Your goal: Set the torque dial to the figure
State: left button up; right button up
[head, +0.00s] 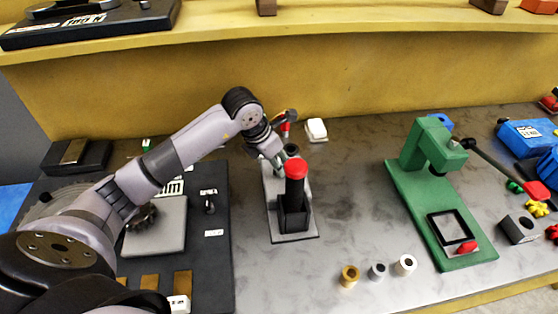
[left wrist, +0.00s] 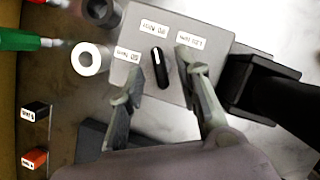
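In the left wrist view the torque dial (left wrist: 158,68) is a black oblong knob with a white line on a grey plate (left wrist: 190,15). Three white labels surround it: one at left (left wrist: 127,55), one at top (left wrist: 155,28), one at right (left wrist: 191,39). Their print is small, blurred and turned, so I cannot read the figures surely. The white line points roughly at the top label. My left gripper (left wrist: 158,64) is open, one finger on each side of the dial; contact is unclear. In the head view my left gripper (head: 277,158) hides the dial.
A black post with a red cap (head: 295,185) stands just in front of my left gripper. A green press (head: 430,205) is at right. Three small rings, one brass (head: 348,275), lie in front. A white block (head: 316,130) sits behind. Bench between plate and press is mostly clear.

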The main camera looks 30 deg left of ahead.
pick_arm(q)
jog(key=shift+x, duration=0.85)
jog(key=shift+c, duration=0.2)
grip_shut()
